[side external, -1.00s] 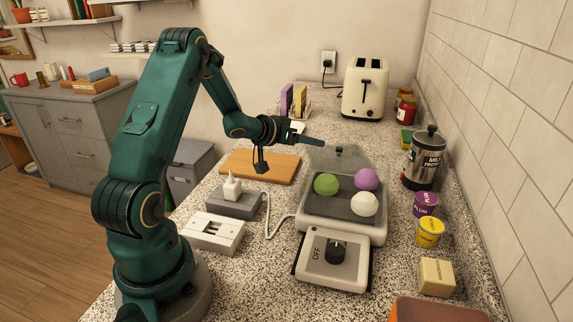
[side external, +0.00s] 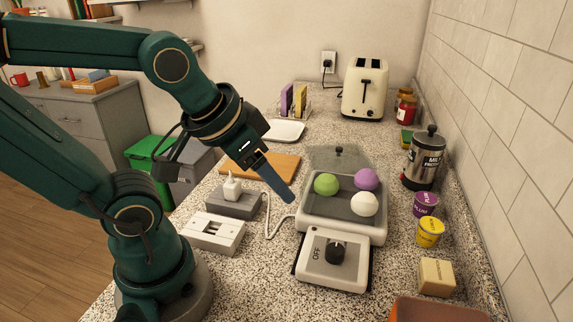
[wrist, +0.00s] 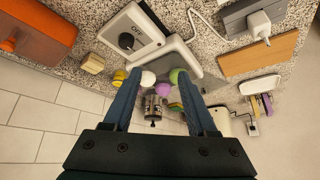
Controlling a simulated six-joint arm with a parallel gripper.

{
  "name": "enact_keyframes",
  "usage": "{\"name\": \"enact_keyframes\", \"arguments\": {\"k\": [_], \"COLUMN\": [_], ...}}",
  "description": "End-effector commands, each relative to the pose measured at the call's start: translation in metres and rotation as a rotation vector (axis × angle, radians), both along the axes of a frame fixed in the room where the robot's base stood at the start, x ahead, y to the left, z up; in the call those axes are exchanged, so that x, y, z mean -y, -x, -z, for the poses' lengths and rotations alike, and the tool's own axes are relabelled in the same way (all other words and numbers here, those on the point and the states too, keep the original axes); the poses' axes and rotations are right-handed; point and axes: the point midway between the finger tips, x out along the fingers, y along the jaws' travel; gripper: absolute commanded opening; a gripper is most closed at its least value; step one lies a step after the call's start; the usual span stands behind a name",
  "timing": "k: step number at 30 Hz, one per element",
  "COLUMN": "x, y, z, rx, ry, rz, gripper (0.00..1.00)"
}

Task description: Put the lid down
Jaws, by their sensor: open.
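The lid (side external: 322,157) is a grey, see-through panel with a dark knob. It stands raised at the back of a white appliance (side external: 380,235) with a dial marked OFF. The appliance's tray is uncovered and holds a green ball (side external: 326,184), a purple ball (side external: 367,179) and a white ball (side external: 364,204). My gripper (side external: 286,196) is to the left of the tray, in front of the lid and apart from it. In the wrist view, my gripper (wrist: 157,75) has its two blue fingers spread with nothing held between them.
Left of the appliance are a grey block with a white plug (side external: 232,189), a white switch box (side external: 213,233) and a wooden board (side external: 287,167). A toaster (side external: 364,90) stands behind. A metal jar (side external: 421,165), cups and a tan block (side external: 436,276) line the right side.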

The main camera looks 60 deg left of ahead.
Motion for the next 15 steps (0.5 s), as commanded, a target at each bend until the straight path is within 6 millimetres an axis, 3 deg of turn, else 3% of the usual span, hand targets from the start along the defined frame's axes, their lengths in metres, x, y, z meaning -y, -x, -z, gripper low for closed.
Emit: {"name": "enact_keyframes", "arguments": {"k": [5, 15], "x": [0.019, 0.02], "y": [0.027, 0.028], "z": [0.005, 0.006], "rx": [-0.049, -0.056], "ry": [0.038, 0.042], "rz": [0.077, 0.081], "gripper": [0.62, 0.62]}}
